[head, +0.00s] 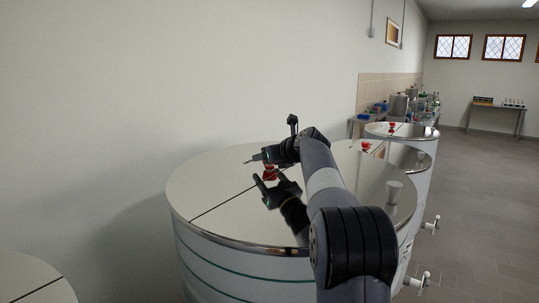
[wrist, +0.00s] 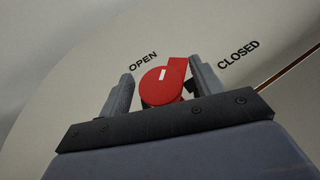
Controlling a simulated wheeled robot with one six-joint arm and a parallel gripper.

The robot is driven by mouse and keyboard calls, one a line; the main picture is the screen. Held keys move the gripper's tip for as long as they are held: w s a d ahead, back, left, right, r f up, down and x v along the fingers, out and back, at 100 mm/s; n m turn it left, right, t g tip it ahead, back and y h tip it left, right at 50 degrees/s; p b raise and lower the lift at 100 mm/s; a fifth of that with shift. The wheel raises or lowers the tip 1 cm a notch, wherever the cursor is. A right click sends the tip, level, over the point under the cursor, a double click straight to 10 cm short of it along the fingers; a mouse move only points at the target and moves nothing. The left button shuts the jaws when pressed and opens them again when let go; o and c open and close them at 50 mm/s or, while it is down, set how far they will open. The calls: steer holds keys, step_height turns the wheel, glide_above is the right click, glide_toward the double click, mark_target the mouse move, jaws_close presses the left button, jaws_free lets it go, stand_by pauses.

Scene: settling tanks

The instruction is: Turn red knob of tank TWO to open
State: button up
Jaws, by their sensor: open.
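A red knob (wrist: 160,90) with a short white mark sits on a tank lid between the printed words OPEN (wrist: 143,61) and CLOSED (wrist: 238,55). Its raised tab points up and to the right, into the gap between the two words. My gripper (wrist: 161,70) is open, with one finger on each side of the knob. I cannot tell whether either finger touches it. In the head view, my gripper (head: 266,156) is low over the nearest full lid (head: 215,188), at the red knob (head: 269,173), partly hidden by it. I cannot read a tank number.
My arm hides part of the lid's right side. Another lid (head: 28,278) shows at bottom left. More tanks with red knobs (head: 366,146) stand behind. A wall is close on the left; open floor (head: 480,190) lies right.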

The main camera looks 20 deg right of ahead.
steer(key=c, duration=0.9)
steer(key=shift+d+r+n+g+y+p, duration=0.15)
steer(key=shift+n+g+y+p, duration=0.4)
steer(key=shift+p, duration=0.7)
steer(key=shift+n+y, duration=0.85)
steer(key=shift+y, duration=0.3)
steer(key=shift+n+g+y, duration=0.55)
steer(key=shift+n+y, duration=0.15)
steer(key=shift+n, duration=0.1)
steer(key=o, duration=0.9)
